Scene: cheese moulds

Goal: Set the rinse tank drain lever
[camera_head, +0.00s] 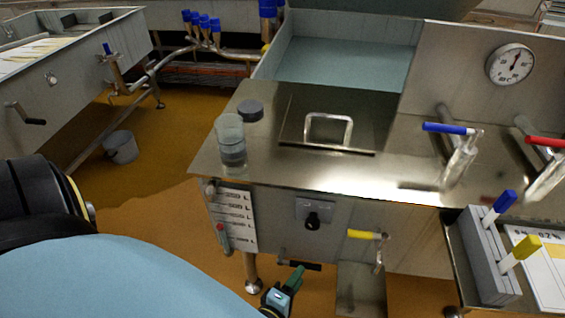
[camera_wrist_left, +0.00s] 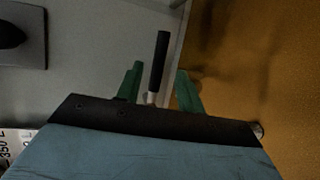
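The rinse tank's front panel (camera_head: 272,215) faces me in the head view. Low on it is a lever with a black handle (camera_head: 307,266), likely the drain lever. In the left wrist view this black handle (camera_wrist_left: 158,60) stands between the two green fingers of my left gripper (camera_wrist_left: 160,88). The fingers are apart, with a visible gap on each side of the handle. In the head view my left gripper (camera_head: 289,284) is just below and left of the lever, partly hidden by its own wrist. My right gripper is not in view.
A yellow-handled valve (camera_head: 366,235) and a black knob (camera_head: 312,219) on a plate sit higher on the panel. A litre scale (camera_head: 237,217) is at its left. A rack with blue and yellow handles (camera_head: 486,262) stands at right. Floor at left is open around a grey bucket (camera_head: 121,147).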

